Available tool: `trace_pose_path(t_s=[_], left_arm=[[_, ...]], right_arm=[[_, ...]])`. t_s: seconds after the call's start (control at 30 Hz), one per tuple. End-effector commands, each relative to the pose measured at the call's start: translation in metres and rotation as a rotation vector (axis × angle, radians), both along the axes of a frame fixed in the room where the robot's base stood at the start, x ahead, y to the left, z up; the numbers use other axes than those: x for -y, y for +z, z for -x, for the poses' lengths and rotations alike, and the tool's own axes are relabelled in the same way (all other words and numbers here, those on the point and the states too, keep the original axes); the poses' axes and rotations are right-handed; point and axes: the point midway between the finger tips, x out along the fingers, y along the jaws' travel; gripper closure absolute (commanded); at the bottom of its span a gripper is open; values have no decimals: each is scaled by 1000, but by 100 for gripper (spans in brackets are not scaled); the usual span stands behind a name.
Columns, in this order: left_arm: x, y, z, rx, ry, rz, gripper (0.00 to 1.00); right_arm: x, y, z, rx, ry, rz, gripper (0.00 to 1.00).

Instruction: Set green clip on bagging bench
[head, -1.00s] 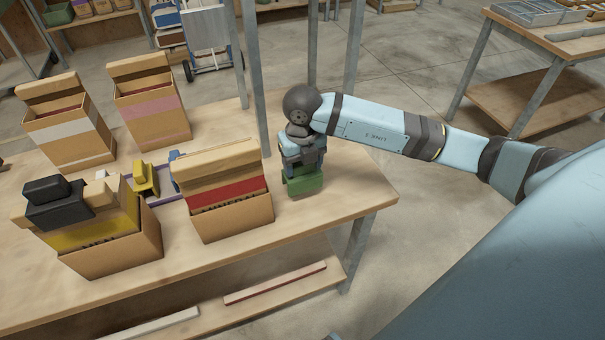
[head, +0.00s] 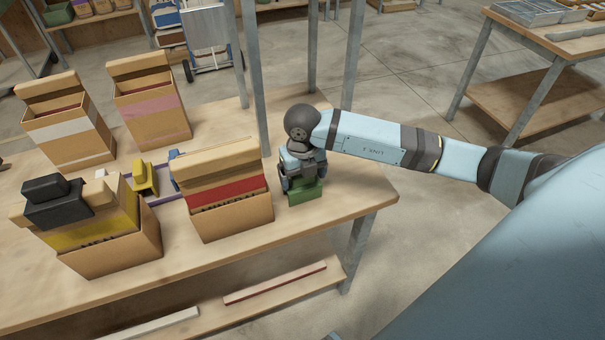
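The green clip (head: 306,193) is at the right end of the wooden bench (head: 352,194), right of the box with the red band. My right gripper (head: 303,178) points down over it, with its fingers at the clip's sides, and appears shut on it. The gripper hides the clip's upper part. The clip's lower edge is at or very near the bench top; I cannot tell if it touches. My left gripper is not in view.
The box with the red band (head: 232,214) stands close left of the clip. A box with a yellow band (head: 115,255) holds a black clip (head: 54,202). A yellow clip (head: 145,180) lies behind. Metal posts (head: 252,75) rise behind my gripper. The bench's right corner is clear.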

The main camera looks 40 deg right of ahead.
Motion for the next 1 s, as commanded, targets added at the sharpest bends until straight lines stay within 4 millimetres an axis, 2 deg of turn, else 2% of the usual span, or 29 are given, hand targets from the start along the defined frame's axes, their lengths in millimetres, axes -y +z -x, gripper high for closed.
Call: trace_pose_path(t_s=[0.13,0.27,0.7,0.83,1.0], left_arm=[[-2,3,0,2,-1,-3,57],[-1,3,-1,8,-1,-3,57],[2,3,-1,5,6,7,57],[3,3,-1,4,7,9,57],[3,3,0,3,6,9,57]], right_arm=[[0,4,0,0,0,0,12],[0,16,-1,3,0,0,12],[0,105,-1,4,1,1,12],[0,118,-1,2,1,0,12],[0,124,0,0,0,-1,12]])
